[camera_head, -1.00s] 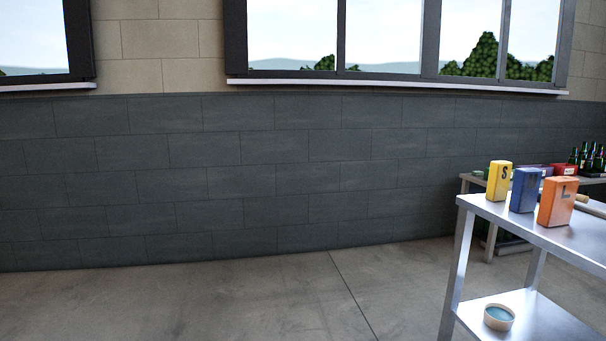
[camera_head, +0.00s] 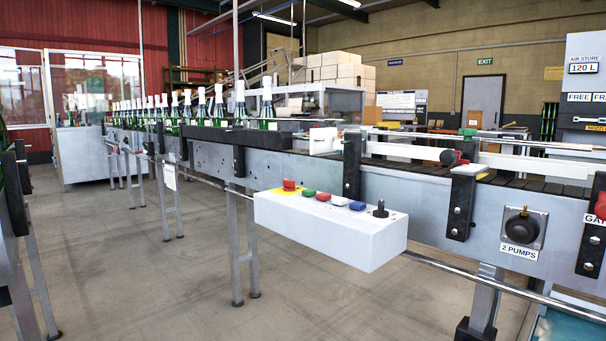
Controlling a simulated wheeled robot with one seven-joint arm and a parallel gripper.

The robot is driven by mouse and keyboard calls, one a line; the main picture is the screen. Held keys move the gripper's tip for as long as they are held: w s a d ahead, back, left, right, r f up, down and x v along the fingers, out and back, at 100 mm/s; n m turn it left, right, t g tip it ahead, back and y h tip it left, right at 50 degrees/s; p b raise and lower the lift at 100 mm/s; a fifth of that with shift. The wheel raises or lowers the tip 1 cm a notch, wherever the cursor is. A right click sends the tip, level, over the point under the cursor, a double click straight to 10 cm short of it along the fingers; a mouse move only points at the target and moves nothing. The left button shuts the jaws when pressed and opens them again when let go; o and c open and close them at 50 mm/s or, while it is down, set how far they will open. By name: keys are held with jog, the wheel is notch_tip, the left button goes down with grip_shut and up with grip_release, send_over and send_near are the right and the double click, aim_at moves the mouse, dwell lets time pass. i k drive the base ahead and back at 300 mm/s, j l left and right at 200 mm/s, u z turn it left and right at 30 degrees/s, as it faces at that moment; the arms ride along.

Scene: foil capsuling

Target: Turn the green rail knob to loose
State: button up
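A small green knob (camera_head: 467,132) shows at the guide rail (camera_head: 500,137) on the far side of the conveyor (camera_head: 420,183), right of centre. I cannot tell from here whether it is tight or loose. A red knob (camera_head: 449,157) sits just in front of it, on the near side. My gripper is not in view.
A white control box (camera_head: 330,228) with coloured buttons and a black lever juts from the conveyor's near side. A black pump knob (camera_head: 521,228) is labelled "2 PUMPS". Green bottles (camera_head: 240,108) line the belt at left. Open floor (camera_head: 200,290) lies in front.

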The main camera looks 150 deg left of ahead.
aim_at(468, 134)
jog(key=u, duration=4.35)
jog(key=i+l, duration=0.4)
jog(key=i, duration=0.1)
